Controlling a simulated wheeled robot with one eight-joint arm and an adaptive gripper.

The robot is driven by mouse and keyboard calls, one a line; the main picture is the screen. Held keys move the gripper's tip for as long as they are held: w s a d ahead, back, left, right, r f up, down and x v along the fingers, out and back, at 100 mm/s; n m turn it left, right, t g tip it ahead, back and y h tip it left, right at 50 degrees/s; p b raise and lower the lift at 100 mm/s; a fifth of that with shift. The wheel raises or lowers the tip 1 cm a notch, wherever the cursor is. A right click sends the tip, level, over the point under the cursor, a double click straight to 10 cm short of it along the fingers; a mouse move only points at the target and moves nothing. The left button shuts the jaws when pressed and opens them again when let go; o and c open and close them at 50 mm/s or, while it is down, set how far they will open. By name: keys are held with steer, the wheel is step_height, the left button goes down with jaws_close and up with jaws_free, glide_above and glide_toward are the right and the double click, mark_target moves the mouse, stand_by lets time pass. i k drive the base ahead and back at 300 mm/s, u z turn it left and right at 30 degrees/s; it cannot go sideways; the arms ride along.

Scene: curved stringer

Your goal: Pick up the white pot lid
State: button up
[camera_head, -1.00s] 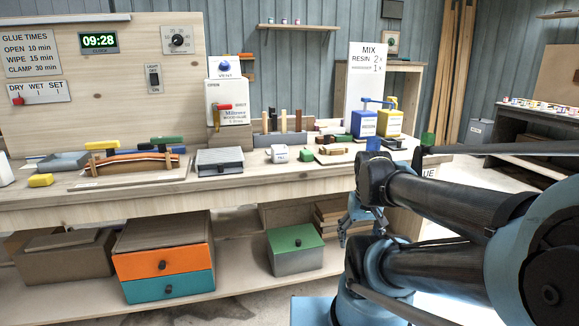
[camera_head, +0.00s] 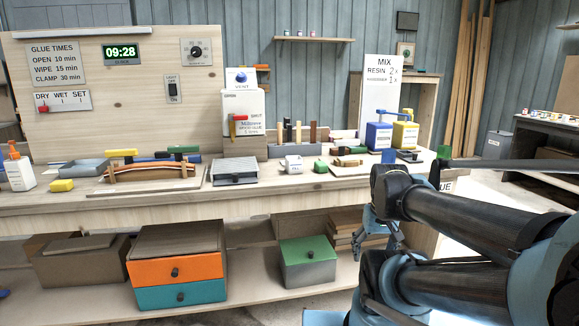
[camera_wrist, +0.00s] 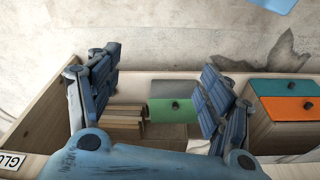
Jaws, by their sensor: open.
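A small white pot (camera_head: 291,164) with a dark label stands on the bench top, right of a grey box. Its top is too small to tell whether a separate white lid sits on it, and I make out no other white lid. My gripper (camera_head: 372,238) hangs low at the bench's right end, below the bench top and well apart from the pot. In the wrist view, my gripper (camera_wrist: 162,70) has its fingers spread wide with nothing between them. The pot does not show in the wrist view.
A green-lidded box (camera_head: 307,262) and an orange and teal drawer unit (camera_head: 178,268) sit on the lower shelf. On the bench top, a grey box (camera_head: 234,171) is left of the pot, and blue (camera_head: 379,134) and yellow (camera_head: 405,135) containers stand to its right.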

mark_target(294, 164)
steer(key=z, duration=2)
steer(key=k, duration=0.6)
steer(key=u, duration=1.45)
steer(key=i, duration=0.95)
steer(key=u, duration=0.05)
